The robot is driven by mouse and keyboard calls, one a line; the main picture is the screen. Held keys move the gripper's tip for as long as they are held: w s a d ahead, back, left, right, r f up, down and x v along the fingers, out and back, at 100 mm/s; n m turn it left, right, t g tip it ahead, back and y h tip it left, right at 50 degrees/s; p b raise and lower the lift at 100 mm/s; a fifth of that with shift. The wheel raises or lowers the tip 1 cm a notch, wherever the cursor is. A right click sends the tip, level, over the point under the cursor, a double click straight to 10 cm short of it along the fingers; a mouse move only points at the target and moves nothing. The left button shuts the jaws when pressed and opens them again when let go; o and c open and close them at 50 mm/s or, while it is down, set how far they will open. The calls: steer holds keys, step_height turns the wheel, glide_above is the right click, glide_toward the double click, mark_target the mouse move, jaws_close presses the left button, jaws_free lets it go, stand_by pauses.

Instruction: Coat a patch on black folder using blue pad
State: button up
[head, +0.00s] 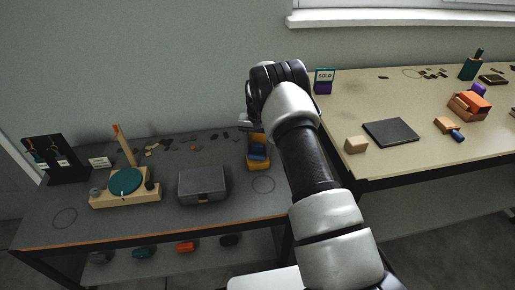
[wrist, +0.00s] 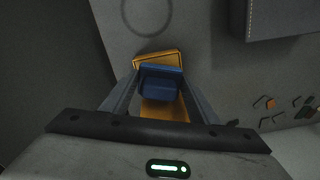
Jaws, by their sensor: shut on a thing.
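The blue pad (head: 258,152) shows at the orange-yellow open box (head: 258,165) on the dark table. In the wrist view the blue pad (wrist: 160,82) lies between the two fingers of my gripper (wrist: 160,75), which is shut on it. The orange-yellow box (wrist: 150,58) shows behind and below the pad there; I cannot tell whether the pad still touches it. In the head view my arm covers much of the gripper. The black folder (head: 391,132) lies flat on the beige table to the right, away from my gripper.
Near the folder are a wooden block (head: 356,145), a blue-handled tool (head: 457,135), an orange box (head: 468,106) and a SOLD sign (head: 325,75). A grey case (head: 202,184) and a turntable-like wooden stand (head: 125,198) stand on the dark table.

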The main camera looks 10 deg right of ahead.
mark_target(258, 145)
steer(key=shift+f+b, duration=0.55)
steer(key=shift+f, duration=0.05)
stand_by(1.6)
steer(key=shift+r, duration=0.15)
steer(key=shift+r+p, duration=1.65)
steer(key=shift+r, duration=1.75)
